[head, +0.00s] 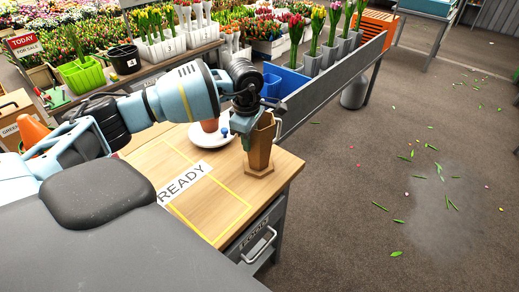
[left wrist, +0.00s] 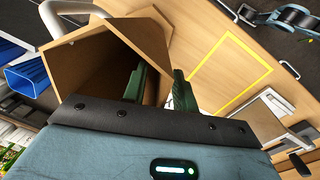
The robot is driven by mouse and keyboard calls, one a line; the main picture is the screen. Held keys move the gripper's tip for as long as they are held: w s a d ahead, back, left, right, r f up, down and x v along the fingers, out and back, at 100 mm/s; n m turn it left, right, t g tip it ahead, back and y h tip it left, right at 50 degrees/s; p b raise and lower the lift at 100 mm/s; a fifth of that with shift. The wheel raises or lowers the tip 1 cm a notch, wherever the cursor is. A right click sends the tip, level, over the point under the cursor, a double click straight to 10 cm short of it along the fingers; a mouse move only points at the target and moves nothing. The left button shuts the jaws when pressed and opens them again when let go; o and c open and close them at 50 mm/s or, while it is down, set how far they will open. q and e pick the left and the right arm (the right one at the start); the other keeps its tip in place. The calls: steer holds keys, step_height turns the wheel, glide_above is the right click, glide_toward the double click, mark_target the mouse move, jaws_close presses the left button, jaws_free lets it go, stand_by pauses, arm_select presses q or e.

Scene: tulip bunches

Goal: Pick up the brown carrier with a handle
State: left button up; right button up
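A brown, tall, six-sided open container (head: 258,156) stands upright on the wooden table near its right corner. In the left wrist view, the container's open mouth (left wrist: 88,62) faces the camera. The green fingers of my left gripper (left wrist: 160,84) straddle its near wall, one inside the mouth and one outside, with a gap between them. The fingertips are partly hidden by the container in the head view.
A white plate (head: 198,137) with a terracotta pot (head: 210,124) sits just behind the container. A READY sign (head: 185,181) and yellow outline lie on the table (head: 226,222). A grey rack with blue bins (head: 284,82) adjoins the back. Open floor lies to the right.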

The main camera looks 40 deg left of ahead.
arm_select(q)
steer(key=shift+f, duration=0.25)
arm_select(e)
steer(key=shift+s, duration=0.1)
arm_select(q)
jaws_close()
steer(key=shift+r, duration=0.2)
